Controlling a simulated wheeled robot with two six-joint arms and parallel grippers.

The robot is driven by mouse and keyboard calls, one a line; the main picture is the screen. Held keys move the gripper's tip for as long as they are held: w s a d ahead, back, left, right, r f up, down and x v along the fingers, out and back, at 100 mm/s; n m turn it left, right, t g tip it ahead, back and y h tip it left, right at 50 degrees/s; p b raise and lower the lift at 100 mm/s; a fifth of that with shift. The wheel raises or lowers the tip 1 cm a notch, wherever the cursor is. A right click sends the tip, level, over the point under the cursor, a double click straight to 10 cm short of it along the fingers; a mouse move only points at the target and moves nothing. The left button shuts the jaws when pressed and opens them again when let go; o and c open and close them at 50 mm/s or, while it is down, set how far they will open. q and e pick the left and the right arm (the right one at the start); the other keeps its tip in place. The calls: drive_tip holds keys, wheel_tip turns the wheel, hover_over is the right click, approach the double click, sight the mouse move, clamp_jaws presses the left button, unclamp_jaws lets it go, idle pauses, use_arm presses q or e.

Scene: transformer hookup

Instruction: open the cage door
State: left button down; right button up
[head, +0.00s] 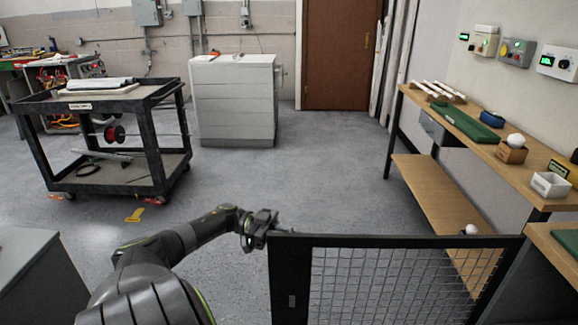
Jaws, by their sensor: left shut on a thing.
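The cage door (400,241), a black frame with wire mesh, stands at the lower middle and right. Its top rail runs nearly level across the picture, and its lower part is cut off by the bottom edge. My left gripper (272,230) is at the door's upper left corner, shut on the door there. The exact part between the fingers is hidden. My left arm reaches in from the bottom left. My right gripper is not in view.
A black cart (112,104) with a cable reel stands at the left. A grey cabinet (235,100) is at the back. A wooden workbench (480,130) lines the right wall, close to the door. The grey floor (310,185) beyond the door is clear.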

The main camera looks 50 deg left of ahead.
use_arm(q)
drive_tip(key=shift+w+a+f, duration=0.1)
drive_tip(key=shift+w+a, duration=0.15)
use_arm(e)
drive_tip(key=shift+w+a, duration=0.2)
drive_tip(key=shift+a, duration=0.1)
use_arm(q)
drive_tip(key=c, duration=1.6)
unclamp_jaws()
drive_tip(key=shift+w, duration=0.1)
drive_tip(key=shift+c, duration=0.2)
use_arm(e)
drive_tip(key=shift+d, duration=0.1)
